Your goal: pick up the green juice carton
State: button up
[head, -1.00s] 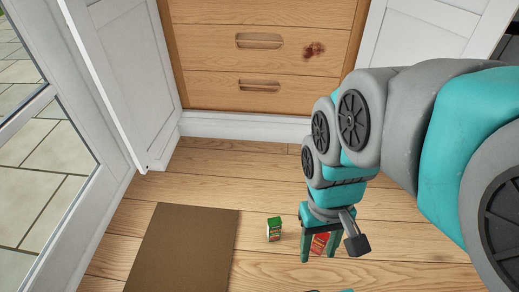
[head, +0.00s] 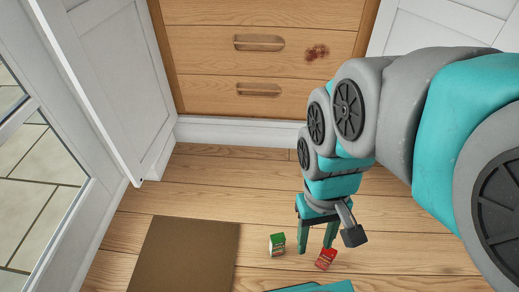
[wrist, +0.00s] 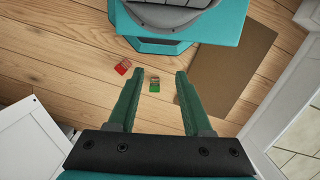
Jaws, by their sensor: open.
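The green juice carton (head: 277,244) stands on the wooden floor just right of the brown mat in the head view. In the wrist view the green carton (wrist: 154,85) lies between the lines of the two fingers, beyond their tips. My gripper (head: 317,251) is open and empty, pointing down, to the right of the green carton in the head view. In the wrist view my gripper (wrist: 155,73) shows both fingers spread apart. A red carton (head: 326,258) is on the floor by the right finger in the head view; it also shows in the wrist view (wrist: 123,66).
A brown mat (head: 184,258) lies left of the green carton. A wooden drawer unit (head: 262,65) with a white plinth stands at the back, with a white door (head: 100,80) on the left and another (head: 425,28) on the right. The floor between is clear.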

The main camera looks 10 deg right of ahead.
aim_at(277, 241)
jog(key=k+l+u, duration=0.1)
jog(key=k, duration=1.05)
